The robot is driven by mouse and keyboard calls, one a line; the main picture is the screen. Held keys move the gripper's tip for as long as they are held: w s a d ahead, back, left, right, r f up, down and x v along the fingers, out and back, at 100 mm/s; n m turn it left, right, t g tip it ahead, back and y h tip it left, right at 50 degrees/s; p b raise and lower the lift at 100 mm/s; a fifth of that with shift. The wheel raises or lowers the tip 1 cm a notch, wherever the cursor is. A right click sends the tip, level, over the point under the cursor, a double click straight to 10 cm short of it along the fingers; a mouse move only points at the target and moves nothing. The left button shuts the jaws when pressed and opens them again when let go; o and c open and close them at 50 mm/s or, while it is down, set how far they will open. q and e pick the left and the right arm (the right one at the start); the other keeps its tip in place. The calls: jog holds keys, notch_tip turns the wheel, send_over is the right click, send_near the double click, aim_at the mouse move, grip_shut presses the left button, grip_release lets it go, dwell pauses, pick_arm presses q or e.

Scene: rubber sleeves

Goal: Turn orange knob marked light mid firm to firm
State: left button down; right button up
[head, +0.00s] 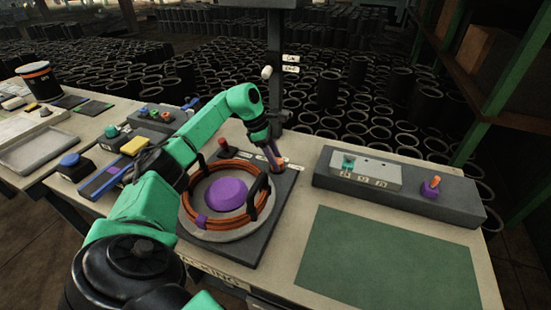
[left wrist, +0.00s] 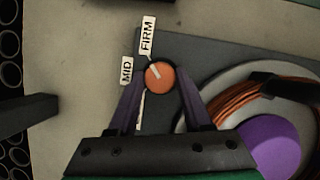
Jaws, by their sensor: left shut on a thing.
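The orange knob (left wrist: 160,77) sits between the purple fingers of my left gripper (left wrist: 161,84), which are shut on it. Its white pointer line aims up and left, between the MID label (left wrist: 127,70) and the FIRM label (left wrist: 147,35). A white strip beside the left finger is mostly hidden, so its text cannot be read. In the head view my left gripper (head: 274,155) reaches down at the back of the dark base plate, and its fingers mostly hide the knob. My right gripper is not in view.
Right beside the gripper is a round plate with an orange coil (head: 188,208) and a purple dome (head: 225,193). A red-topped lever (head: 223,143) stands to the left. A grey control box (head: 420,195) and a green mat (head: 390,262) lie to the right. A dark post rises behind.

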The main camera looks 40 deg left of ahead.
dwell(0.3)
pick_arm(q)
jog(key=shift+c, duration=1.7)
grip_release()
jog(key=shift+a+r, duration=0.1)
jog(key=shift+r, duration=0.05)
jog(key=v, duration=1.4)
jog(key=shift+r, duration=0.15)
jog(key=shift+w+a, duration=0.1)
jog(key=shift+w, duration=0.05)
